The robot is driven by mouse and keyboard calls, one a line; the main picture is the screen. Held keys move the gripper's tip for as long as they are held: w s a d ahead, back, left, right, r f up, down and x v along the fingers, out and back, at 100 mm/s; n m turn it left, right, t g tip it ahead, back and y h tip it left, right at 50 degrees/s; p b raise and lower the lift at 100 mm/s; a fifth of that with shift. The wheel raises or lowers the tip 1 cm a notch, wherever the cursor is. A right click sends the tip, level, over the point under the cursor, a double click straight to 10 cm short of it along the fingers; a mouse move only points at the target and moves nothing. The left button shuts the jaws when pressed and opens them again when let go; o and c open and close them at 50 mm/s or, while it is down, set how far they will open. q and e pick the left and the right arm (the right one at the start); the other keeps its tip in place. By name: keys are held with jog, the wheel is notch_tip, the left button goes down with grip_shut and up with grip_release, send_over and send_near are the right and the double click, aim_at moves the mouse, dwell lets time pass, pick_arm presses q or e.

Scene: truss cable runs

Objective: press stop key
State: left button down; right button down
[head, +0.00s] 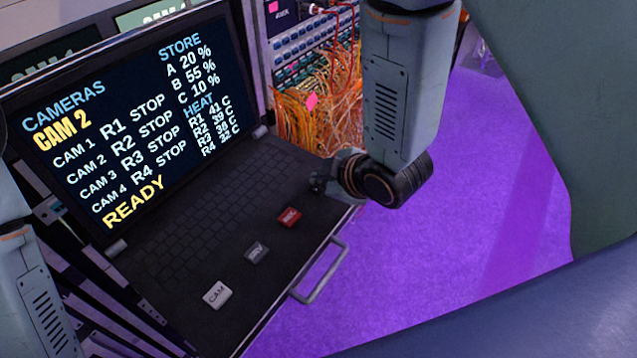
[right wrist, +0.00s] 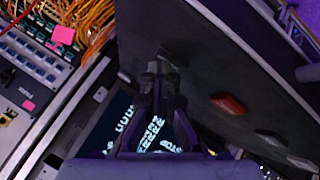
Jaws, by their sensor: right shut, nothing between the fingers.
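The console (head: 185,300) has a keyboard and a row of larger keys along its right side. A white key (head: 217,295) reads CAM. A dark grey key (head: 256,252) and a red key (head: 289,217) follow it; their lettering is too small to read surely. The right wrist view shows another dark key (right wrist: 173,57) past the red key (right wrist: 228,104); in the head view my right gripper hides it. My right gripper (head: 318,185) is shut and empty at the far right corner of the keyboard, with its tips (right wrist: 155,68) beside that dark key. Whether they touch it is unclear. My left gripper is out of view.
The console's screen (head: 130,110) shows CAM 2, several STOP lines and READY. A handle (head: 322,272) sticks out from the front edge. Behind stands a rack with orange cables (head: 315,120). The purple floor (head: 490,190) to the right is mostly clear.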

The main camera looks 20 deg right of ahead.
jog(key=shift+r+p, duration=0.6)
jog(key=shift+r, duration=0.2)
notch_tip(320, 180, up, 2)
jog(key=shift+p, duration=0.95)
notch_tip(320, 180, up, 3)
jog(key=p, duration=0.2)
jog(key=shift+r+p, duration=0.1)
jog(key=shift+p, duration=0.25)
dwell(0.6)
